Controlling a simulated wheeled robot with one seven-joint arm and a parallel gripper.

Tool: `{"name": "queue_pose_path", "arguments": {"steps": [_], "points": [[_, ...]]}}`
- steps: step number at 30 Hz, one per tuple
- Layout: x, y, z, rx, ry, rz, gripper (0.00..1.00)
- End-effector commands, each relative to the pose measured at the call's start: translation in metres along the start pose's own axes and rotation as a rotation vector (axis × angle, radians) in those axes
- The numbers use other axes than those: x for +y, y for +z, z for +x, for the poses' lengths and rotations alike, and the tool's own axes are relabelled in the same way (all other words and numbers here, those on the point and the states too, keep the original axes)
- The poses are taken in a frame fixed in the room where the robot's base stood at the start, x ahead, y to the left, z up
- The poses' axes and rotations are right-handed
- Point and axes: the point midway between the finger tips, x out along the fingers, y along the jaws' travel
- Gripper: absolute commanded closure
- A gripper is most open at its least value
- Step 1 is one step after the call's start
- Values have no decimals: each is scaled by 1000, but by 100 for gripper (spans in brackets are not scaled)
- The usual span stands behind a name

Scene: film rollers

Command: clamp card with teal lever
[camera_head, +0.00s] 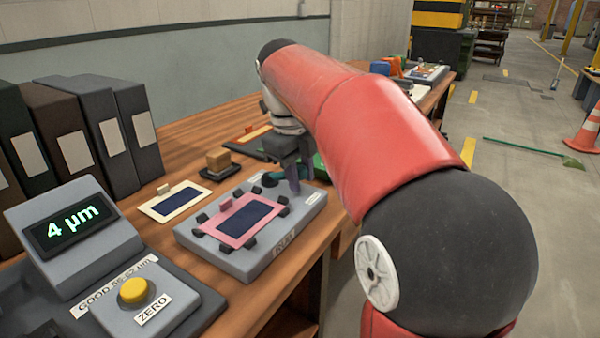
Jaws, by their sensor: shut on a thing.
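A pink-framed card (239,222) with a dark blue middle lies flat on a grey fixture block (205,250), between several small black stops. A small pink tab stands at its far left edge. A dark teal part (270,180), seemingly of the teal lever, shows at the block's far corner. My gripper (293,186) points down at that far end of the block, right beside the teal part, and is shut on what seems to be the lever. The fingers and arm hide most of the lever, so its angle and whether it presses the card cannot be told.
A cream-framed card (175,202) lies on the wooden table left of the block. A gauge display (76,224) reading 4 µm and a yellow button (133,290) stand at front left. Binders (85,130) line the wall. A wooden-topped stamp-like block (218,160) sits behind.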

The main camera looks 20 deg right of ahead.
Motion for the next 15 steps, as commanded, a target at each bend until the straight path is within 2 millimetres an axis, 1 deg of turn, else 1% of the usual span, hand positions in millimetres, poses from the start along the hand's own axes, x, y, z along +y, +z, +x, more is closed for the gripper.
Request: {"name": "queue_pose_path", "arguments": {"steps": [2,3,7,15], "points": [[0,1,-1,-5,-2,-1,100],[0,1,-1,-6,-2,-1,69],[0,1,-1,-5,-2,-1,53],[0,1,-1,-3,-1,-1,53]]}}
